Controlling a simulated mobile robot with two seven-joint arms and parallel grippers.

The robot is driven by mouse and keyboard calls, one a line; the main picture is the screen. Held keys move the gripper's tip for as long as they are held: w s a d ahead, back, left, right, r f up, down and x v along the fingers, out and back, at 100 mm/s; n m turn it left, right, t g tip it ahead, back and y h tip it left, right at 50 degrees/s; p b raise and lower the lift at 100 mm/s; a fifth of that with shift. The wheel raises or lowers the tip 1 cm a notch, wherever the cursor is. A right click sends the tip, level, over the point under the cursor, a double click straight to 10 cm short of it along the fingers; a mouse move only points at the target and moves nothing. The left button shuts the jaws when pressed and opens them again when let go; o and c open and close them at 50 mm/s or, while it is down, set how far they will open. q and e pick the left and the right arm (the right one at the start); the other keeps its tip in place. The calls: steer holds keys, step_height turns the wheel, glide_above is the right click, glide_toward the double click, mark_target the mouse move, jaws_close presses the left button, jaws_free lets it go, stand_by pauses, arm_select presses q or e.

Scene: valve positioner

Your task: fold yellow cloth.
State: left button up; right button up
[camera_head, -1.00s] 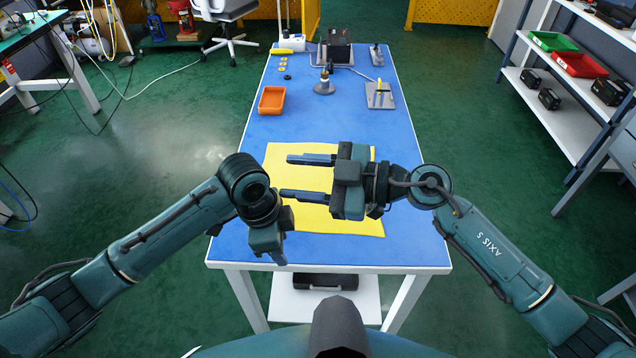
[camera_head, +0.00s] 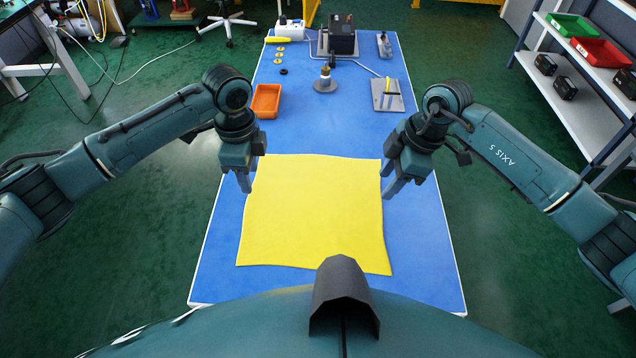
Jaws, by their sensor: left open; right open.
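The yellow cloth (camera_head: 312,212) lies spread flat on the blue table top, a rough square with slightly wavy edges. My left gripper (camera_head: 246,188) points down at the cloth's far left corner, open, with its fingers near the left edge. My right gripper (camera_head: 388,190) points down at the cloth's far right corner, open, with its fingers at the right edge. Neither gripper holds the cloth. Whether the fingertips touch the cloth or the table is unclear.
An orange tray (camera_head: 266,101) stands beyond the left gripper. A round-based fitting (camera_head: 325,83), a grey plate with a yellow-handled part (camera_head: 387,95) and a black device (camera_head: 342,38) are farther back. The blue table (camera_head: 425,250) is clear around the cloth.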

mark_target(257, 203)
arm_select(q)
step_height(257, 203, down, 7)
steer(key=shift+w+r, duration=0.1)
arm_select(e)
step_height(257, 203, down, 7)
steer(key=shift+w+r, duration=0.1)
arm_select(q)
steer(key=shift+f, duration=0.6)
arm_select(e)
steer(key=shift+f, duration=0.55)
arm_select(q)
steer(key=shift+f, duration=0.2)
arm_select(e)
steer(key=shift+f, duration=0.25)
arm_select(q)
steer(key=shift+r, duration=0.1)
steer(key=shift+c, duration=0.3)
arm_select(e)
steer(key=shift+r, duration=0.15)
steer(key=shift+c, duration=0.3)
arm_select(q)
steer(key=shift+c, duration=0.8)
arm_select(e)
steer(key=shift+c, duration=0.8)
arm_select(q)
jaws_close()
arm_select(e)
jaws_close()
arm_select(q)
steer(key=shift+r, duration=0.15)
